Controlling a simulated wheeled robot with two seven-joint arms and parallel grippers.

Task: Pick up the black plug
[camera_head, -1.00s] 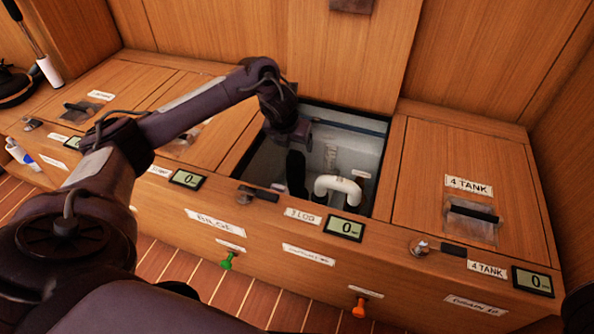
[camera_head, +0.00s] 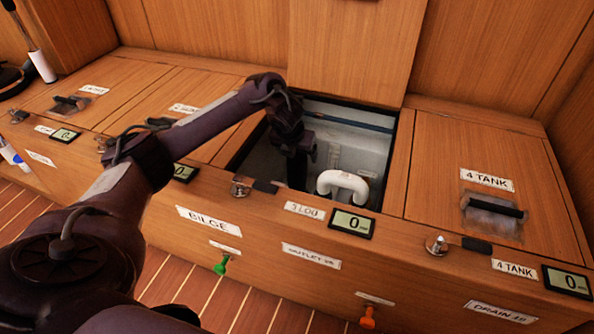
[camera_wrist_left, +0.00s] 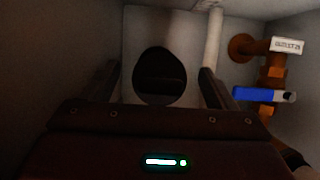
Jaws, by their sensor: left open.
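A round black thing (camera_wrist_left: 160,77), which looks like the black plug, lies between and beyond my left fingers in the left wrist view. It is dark, with little detail. In the head view my left arm hides it or the compartment wall does. My left gripper (camera_head: 297,180) reaches down into the open compartment, left of a white bent pipe. In the left wrist view the left gripper (camera_wrist_left: 160,85) is open, one finger on each side of the round shape. I cannot tell whether it touches it. My right gripper is not in view.
The open compartment (camera_head: 398,160) has pale walls and a white bent pipe (camera_head: 343,184). In the left wrist view an orange-brown fitting (camera_wrist_left: 275,75) with a blue handle (camera_wrist_left: 258,95) is at right. A closed 4 TANK lid (camera_head: 440,160) is on the right.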

